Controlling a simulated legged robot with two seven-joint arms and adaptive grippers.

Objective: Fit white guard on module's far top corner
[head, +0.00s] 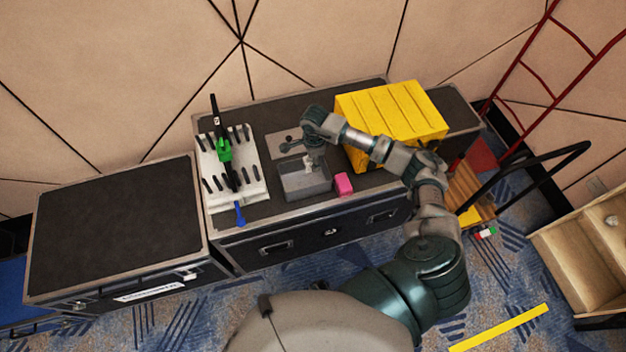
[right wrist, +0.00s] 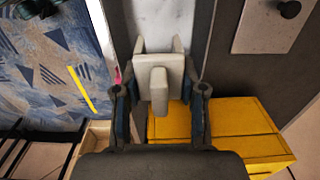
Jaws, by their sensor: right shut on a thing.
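My right gripper (head: 310,158) reaches over the middle of the dark case and points down at a grey box-shaped thing (head: 306,188), likely the module. In the right wrist view the gripper (right wrist: 160,100) is shut on the white guard (right wrist: 159,68), a pale piece with upright prongs and a central tab. The guard shows only as a small pale patch (head: 308,168) in the head view. The guard appears above the grey surface (right wrist: 160,18); I cannot tell whether they touch. My left gripper is not in view.
A white rack (head: 256,176) with black pegs and a green-and-black tool (head: 224,150) stands left. A grey plate with a dark knob (head: 283,145) lies behind. A yellow case (head: 390,115) stands right, a pink block (head: 343,184) in front. The left case top (head: 115,225) is clear.

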